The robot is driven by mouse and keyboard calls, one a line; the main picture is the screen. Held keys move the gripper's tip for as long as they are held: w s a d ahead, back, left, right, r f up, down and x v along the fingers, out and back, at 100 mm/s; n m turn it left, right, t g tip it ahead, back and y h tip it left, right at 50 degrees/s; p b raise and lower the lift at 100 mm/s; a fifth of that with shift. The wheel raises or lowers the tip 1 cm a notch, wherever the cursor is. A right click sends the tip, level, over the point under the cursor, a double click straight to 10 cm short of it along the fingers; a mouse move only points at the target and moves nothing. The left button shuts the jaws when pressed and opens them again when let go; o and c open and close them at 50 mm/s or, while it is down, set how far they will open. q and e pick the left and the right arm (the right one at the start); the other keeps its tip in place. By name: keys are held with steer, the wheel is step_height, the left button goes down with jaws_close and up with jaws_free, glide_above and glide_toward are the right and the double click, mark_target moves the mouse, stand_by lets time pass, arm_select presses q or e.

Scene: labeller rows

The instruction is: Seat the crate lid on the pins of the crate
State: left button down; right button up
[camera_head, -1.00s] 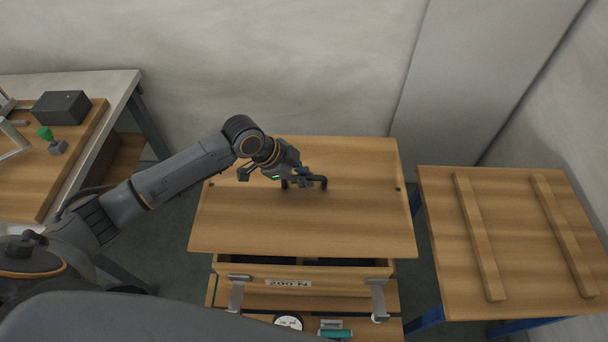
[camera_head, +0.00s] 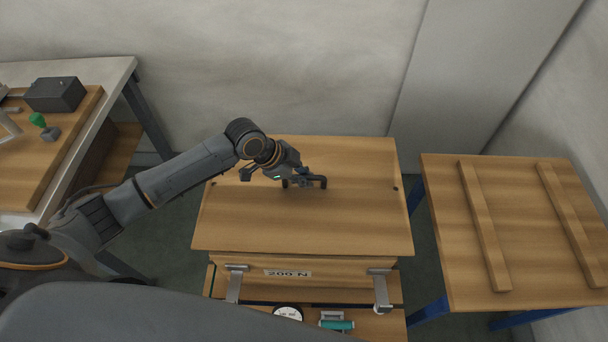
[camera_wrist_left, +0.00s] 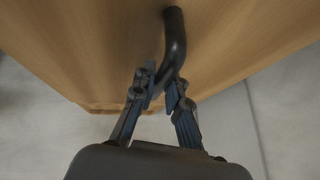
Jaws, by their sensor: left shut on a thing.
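The crate lid (camera_head: 300,225) is a wide wooden board lying over the crate (camera_head: 335,263), whose front wall and "200 N" label show below its front edge. My left gripper (camera_head: 303,180) is shut on the lid's dark handle (camera_head: 321,182), near the middle of the lid. The wrist view shows the fingers (camera_wrist_left: 165,88) on either side of the curved handle (camera_wrist_left: 175,40). Small dark spots, seemingly holes, show near the lid's left and right edges. The pins are hidden, and I cannot tell whether the lid touches the crate all round. My right gripper is out of view.
Metal latches (camera_head: 381,288) hang at the crate's front. A white round item (camera_head: 288,313) and a teal item (camera_head: 337,325) lie in front. A table with two wooden battens (camera_head: 485,225) stands right; a bench with a black box (camera_head: 55,94) stands left.

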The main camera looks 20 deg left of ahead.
arm_select(q)
steer(key=shift+r, duration=0.1)
stand_by(0.9)
steer(key=shift+p, duration=0.75)
stand_by(0.3)
steer(key=shift+f+b, duration=0.95)
steer(key=shift+f, duration=0.6)
steer(key=c, duration=1.3)
jaws_free()
steer(key=shift+s, duration=0.1)
steer(key=shift+s+a+r, duration=0.1)
steer(key=shift+a+r, duration=0.2)
steer(key=shift+r, duration=0.1)
steer(key=v, duration=1.1)
